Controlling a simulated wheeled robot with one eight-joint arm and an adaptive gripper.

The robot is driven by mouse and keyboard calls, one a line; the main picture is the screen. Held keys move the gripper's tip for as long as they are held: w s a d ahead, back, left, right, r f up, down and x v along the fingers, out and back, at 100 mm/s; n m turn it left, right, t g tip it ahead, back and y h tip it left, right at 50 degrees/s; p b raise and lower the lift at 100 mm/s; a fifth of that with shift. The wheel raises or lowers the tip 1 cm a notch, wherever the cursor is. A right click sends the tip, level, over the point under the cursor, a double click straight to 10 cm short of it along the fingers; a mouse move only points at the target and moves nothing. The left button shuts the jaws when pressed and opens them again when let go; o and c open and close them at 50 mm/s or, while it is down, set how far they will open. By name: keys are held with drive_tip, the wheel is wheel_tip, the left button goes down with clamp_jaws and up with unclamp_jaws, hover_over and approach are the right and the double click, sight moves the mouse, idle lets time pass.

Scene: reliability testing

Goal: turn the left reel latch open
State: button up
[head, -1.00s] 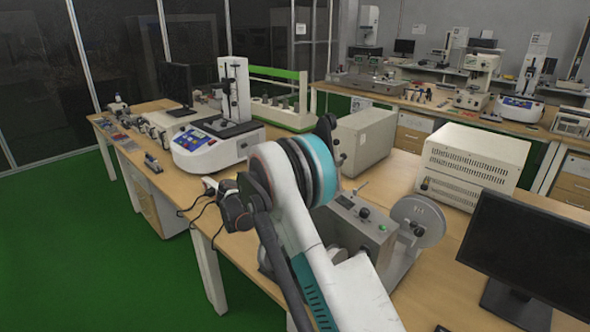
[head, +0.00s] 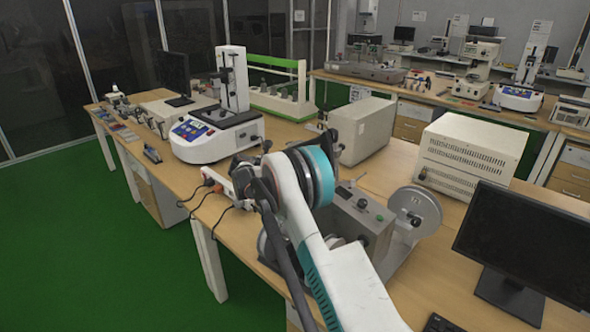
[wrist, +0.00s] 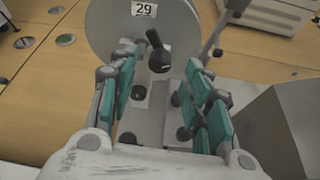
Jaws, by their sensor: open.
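In the wrist view, a grey reel disc (wrist: 112,30) labelled 29 stands ahead of my gripper. A black latch handle (wrist: 157,52) sticks out near its hub, tilted, between the open fingers. My gripper (wrist: 162,78) is open, its teal pads on either side of the handle, with no clear contact visible. In the head view, the grey winding machine (head: 352,228) has a right reel (head: 413,210) in sight. Its left reel (head: 268,246) is mostly hidden behind my arm, and my fingers cannot be made out there.
A grey box-shaped body (wrist: 285,130) lies close on the right in the wrist view. A thin lever (wrist: 213,35) stands beside the reel. In the head view, a white test instrument (head: 215,135), a beige box (head: 362,128) and a monitor (head: 530,240) share the bench.

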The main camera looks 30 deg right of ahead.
drive_tip(key=shift+b+x, duration=0.35)
drive_tip(key=shift+x, duration=1.75)
clamp_jaws()
